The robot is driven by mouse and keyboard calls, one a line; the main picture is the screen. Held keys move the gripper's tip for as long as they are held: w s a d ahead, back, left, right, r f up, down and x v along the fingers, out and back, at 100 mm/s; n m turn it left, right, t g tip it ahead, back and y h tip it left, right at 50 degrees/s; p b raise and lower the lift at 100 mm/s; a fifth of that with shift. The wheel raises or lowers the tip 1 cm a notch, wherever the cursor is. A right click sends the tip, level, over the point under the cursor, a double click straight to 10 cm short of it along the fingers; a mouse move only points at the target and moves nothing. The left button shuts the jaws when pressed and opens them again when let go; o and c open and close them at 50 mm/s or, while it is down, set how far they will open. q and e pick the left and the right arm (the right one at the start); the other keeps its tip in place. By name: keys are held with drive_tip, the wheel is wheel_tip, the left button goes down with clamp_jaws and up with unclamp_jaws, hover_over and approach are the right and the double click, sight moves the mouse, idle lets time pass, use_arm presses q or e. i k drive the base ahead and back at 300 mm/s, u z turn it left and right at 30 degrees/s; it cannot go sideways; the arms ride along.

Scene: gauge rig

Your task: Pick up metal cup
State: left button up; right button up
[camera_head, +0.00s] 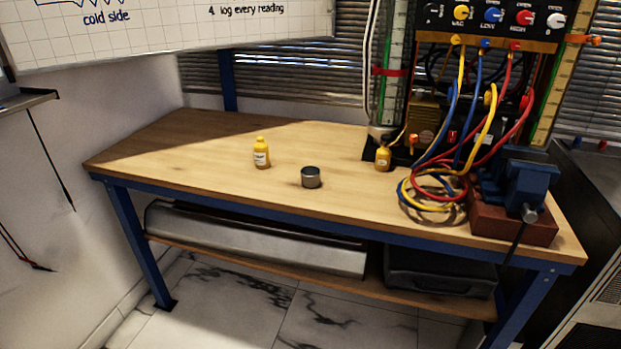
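A small grey metal cup (311,177) stands upright on the wooden tabletop (210,160), near the middle of its front half. Its dark open top faces up, and nothing touches it. Neither of my grippers shows in the head view.
A yellow bottle (261,153) stands left of the cup, and another yellow bottle (383,158) stands to its right. Coiled hoses (435,190), a gauge rig (487,30) and a blue vise (515,180) crowd the right side. The table's left part is clear.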

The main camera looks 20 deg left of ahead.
sight(310, 178)
drive_tip(key=u, duration=0.4)
drive_tip(key=k, duration=0.45)
drive_tip(key=z, duration=0.2)
drive_tip(key=i, duration=1.4)
drive_tip(key=u, duration=0.95)
